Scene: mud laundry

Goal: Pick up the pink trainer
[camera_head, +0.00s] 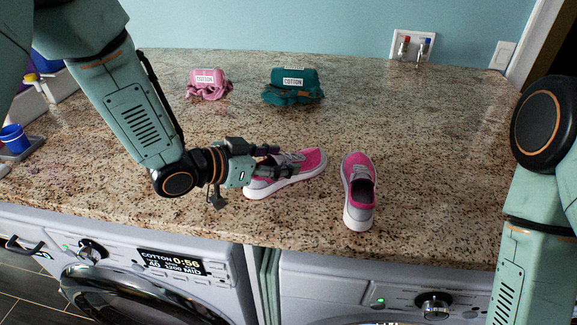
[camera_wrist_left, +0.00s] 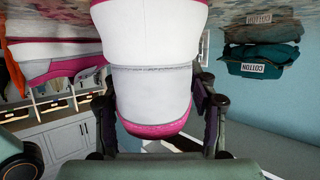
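One pink and grey trainer with a white sole (camera_head: 304,160) sits on the granite counter, its toe pointing right. My left gripper (camera_head: 270,161) is at this trainer, with one finger on each side of it. In the left wrist view the trainer (camera_wrist_left: 152,85) fills the space between the fingers (camera_wrist_left: 157,112), very close to both; I cannot tell whether they press on it. A second, matching trainer (camera_head: 358,192) stands just to the right, and shows at the left of the wrist view (camera_wrist_left: 60,62). My right gripper is out of view.
A pink COTTON bundle (camera_head: 208,85) and a teal COTTON bundle (camera_head: 292,88) lie at the back of the counter (camera_head: 430,150). A blue cup (camera_head: 14,138) is at the far left. Washing machines (camera_head: 165,285) stand under the front edge. The counter's right half is clear.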

